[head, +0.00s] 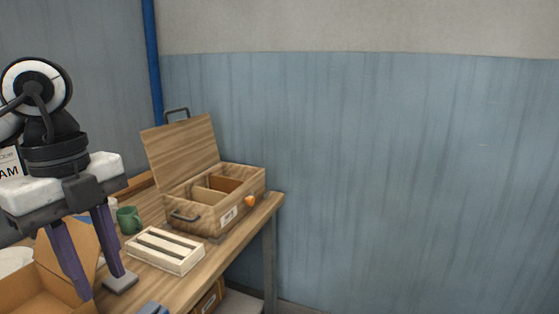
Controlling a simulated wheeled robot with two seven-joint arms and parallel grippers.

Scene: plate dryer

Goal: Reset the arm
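My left gripper (101,284) hangs at the left of the head view with its two purple fingers pointing down. The fingers are apart, with nothing visible between them. They are in front of the table (190,284), beside an open cardboard box (45,288) that they partly cover. My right gripper is not in view.
A pale slotted wooden rack (165,251) lies right of the gripper. Behind it stands an open wooden case (215,203) with its lid raised. A green mug (129,220) and a small grey block (121,283) are close to the fingers. The blue wall (400,180) bounds the right.

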